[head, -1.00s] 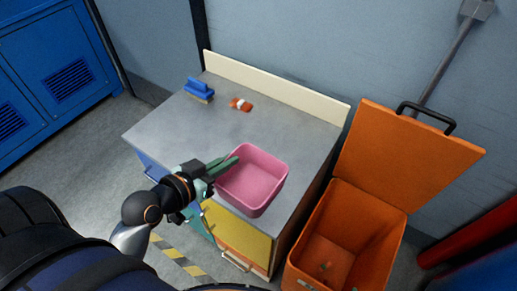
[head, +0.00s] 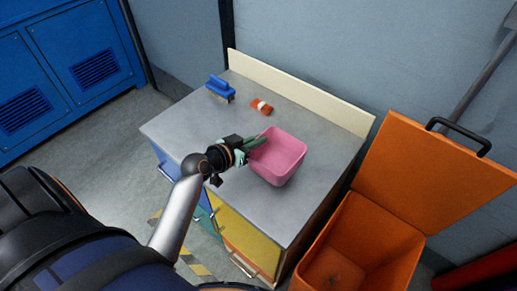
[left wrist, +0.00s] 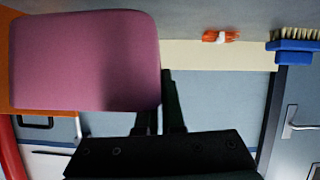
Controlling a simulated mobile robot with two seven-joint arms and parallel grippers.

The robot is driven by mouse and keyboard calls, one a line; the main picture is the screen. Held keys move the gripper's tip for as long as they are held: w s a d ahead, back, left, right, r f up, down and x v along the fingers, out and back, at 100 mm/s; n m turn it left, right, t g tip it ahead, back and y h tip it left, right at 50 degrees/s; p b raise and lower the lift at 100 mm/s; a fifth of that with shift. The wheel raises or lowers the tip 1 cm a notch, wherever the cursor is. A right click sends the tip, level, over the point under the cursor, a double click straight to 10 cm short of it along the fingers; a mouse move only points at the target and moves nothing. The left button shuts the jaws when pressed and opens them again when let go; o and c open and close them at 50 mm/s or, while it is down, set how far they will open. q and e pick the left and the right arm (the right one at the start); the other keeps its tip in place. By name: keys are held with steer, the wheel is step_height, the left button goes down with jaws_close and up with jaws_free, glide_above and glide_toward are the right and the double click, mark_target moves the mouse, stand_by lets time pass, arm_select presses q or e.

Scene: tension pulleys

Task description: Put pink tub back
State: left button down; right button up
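The pink tub (head: 280,160) is over the grey top of the workbench (head: 195,125), near its right side. I cannot tell if it rests on the top or hangs just above it. My left gripper (head: 257,142) is shut on the tub's left wall. In the left wrist view the pink tub (left wrist: 85,60) fills the upper left, with the dark fingers (left wrist: 160,110) at its edge. The tub's inside shows only partly. My right gripper is out of view.
A blue brush (head: 220,89) and a small orange-and-white item (head: 262,107) lie at the back of the bench. An open orange bin (head: 368,235) with raised lid stands to the right. The bench's left part is clear.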

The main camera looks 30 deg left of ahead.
arm_select(q)
steer(key=shift+w+a+f, duration=0.15)
steer(key=shift+w+f, duration=0.3)
steer(key=shift+f, duration=0.1)
steer(key=shift+w+a+f+b, duration=0.15)
steer(key=shift+f+b, duration=0.5)
steer(key=shift+f, duration=1.25)
steer(key=c, duration=1)
jaws_free()
steer(key=shift+c, duration=0.2)
steer(key=shift+r, duration=0.15)
steer(key=shift+s+r, duration=0.1)
steer(key=shift+s, duration=0.1)
steer(key=v, duration=1.1)
steer(key=shift+s+p, duration=0.25)
steer(key=shift+p, duration=0.1)
steer(key=shift+r, duration=0.15)
